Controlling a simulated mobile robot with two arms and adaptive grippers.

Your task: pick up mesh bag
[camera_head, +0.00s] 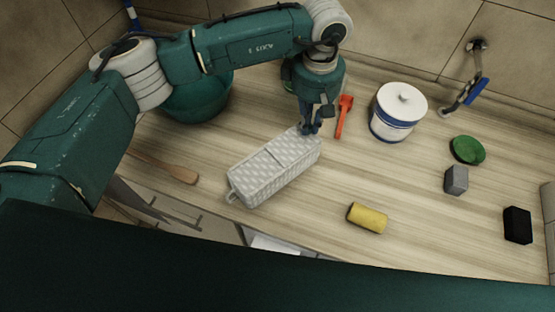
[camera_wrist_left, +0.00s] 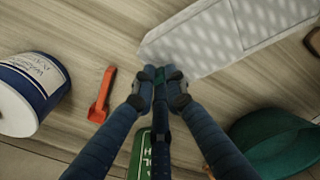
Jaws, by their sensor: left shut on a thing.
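The mesh bag (camera_head: 272,174) is a pale grey, box-shaped bag with a woven pattern and a small loop at its near left end. It lies on the wooden counter in the head view. My left gripper (camera_head: 311,129) comes down from above at its far right end. In the left wrist view the mesh bag (camera_wrist_left: 225,38) fills the upper right, and the fingertips of my left gripper (camera_wrist_left: 160,76) are closed together on its corner edge. The fingers hide the pinched part. My right gripper is in neither view.
A green basin (camera_head: 200,98) and wooden utensil (camera_head: 172,171) are left. A yellow roll (camera_head: 368,218), grey block (camera_head: 456,180), green dish (camera_head: 467,150) and black block (camera_head: 517,225) lie right.

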